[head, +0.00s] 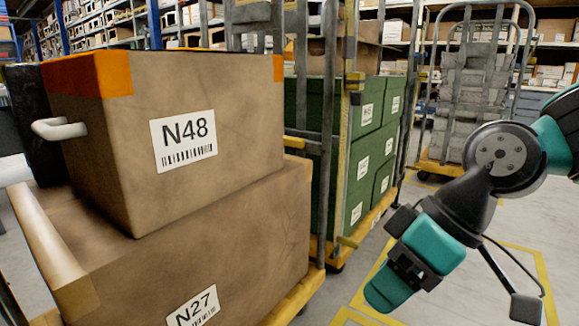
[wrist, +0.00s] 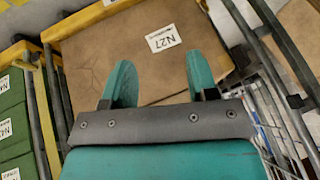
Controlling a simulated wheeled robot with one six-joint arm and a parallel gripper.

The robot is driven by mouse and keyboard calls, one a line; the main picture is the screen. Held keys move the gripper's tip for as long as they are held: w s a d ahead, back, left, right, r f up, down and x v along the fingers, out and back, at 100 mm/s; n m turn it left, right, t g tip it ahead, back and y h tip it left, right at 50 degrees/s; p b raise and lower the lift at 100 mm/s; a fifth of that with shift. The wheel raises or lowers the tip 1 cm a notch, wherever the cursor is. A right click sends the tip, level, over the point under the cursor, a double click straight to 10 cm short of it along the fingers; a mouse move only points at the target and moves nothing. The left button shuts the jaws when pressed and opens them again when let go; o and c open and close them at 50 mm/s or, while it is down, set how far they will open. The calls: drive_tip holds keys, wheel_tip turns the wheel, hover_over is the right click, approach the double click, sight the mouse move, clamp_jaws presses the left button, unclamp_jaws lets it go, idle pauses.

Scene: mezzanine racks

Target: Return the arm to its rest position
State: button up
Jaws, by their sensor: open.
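My gripper (head: 388,290) hangs at the right of the head view, at the end of my bent teal and black arm, pointing down and to the left. It is over the floor, to the right of the stacked boxes and apart from them. In the wrist view its two teal fingers (wrist: 160,78) stand wide apart with nothing held between them. The brown box labelled N27 (wrist: 110,50) shows beyond the fingers. In the head view this N27 box (head: 240,235) lies under the N48 box (head: 245,120).
The brown boxes stand on a yellow-edged cart with grey uprights. Green boxes (head: 372,135) fill a cart behind. A grey cage trolley (head: 475,100) stands at the back right. Yellow lines (head: 375,275) mark the floor, which looks clear around the gripper. Racks line the background.

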drive_tip(key=s+d+r+m+h+p, duration=0.25)
drive_tip(key=s+r+p, duration=0.25)
drive_tip(key=s, duration=0.4)
wheel_tip(320, 180, up, 37)
drive_tip(key=p, duration=3.6)
drive_tip(key=shift+w+d+f+m+g, duration=0.15)
drive_tip(key=shift+w+d+m+g, duration=0.05)
drive_tip(key=shift+w+m+g, duration=0.2)
drive_tip(key=shift+y, duration=0.25)
